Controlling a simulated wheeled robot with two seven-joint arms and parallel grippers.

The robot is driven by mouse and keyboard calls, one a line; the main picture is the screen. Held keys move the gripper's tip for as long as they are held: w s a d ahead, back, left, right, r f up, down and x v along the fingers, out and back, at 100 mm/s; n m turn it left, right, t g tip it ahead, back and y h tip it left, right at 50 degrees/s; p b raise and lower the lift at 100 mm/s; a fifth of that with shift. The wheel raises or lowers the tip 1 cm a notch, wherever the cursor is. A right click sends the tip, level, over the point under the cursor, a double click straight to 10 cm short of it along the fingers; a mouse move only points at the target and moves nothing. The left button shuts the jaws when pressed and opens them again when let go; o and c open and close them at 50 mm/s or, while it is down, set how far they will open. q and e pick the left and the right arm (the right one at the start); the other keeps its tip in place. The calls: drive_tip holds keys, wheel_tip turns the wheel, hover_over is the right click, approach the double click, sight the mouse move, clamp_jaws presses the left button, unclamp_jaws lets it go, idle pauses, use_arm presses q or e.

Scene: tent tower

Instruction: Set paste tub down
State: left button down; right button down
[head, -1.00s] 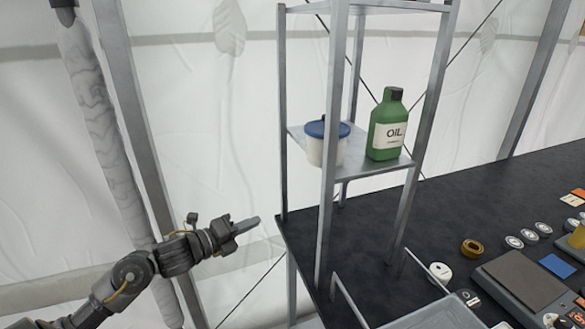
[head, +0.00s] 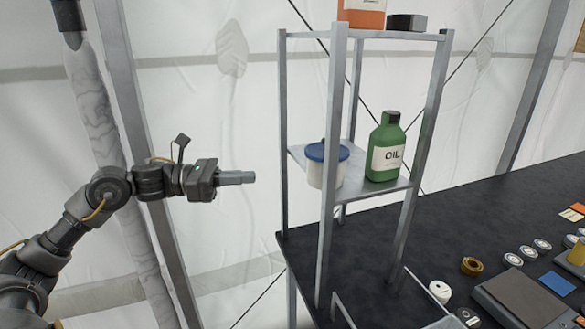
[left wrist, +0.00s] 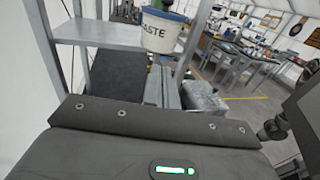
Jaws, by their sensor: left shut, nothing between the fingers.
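The paste tub (head: 327,166), white with a blue lid, stands upright on the middle shelf (head: 357,191) of the metal rack, partly behind a front post. In the left wrist view the tub (left wrist: 163,32) shows part of its "PASTE" label beside the shelf (left wrist: 95,33). My left gripper (head: 250,177) is shut and empty. It points right in the air, left of the rack and apart from the tub. My right gripper is not in view.
A green oil bottle (head: 384,148) stands right of the tub on the same shelf. An orange container (head: 361,14) and a dark box (head: 406,22) sit on the top shelf. Rack posts (head: 283,130) bound the shelf. The dark table (head: 450,225) holds a brass-coloured ring (head: 471,266) and white rolls.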

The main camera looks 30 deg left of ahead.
use_arm(q)
drive_tip(key=p+x, duration=0.6)
drive_tip(key=x, duration=0.4)
drive_tip(key=shift+w+d, duration=0.25)
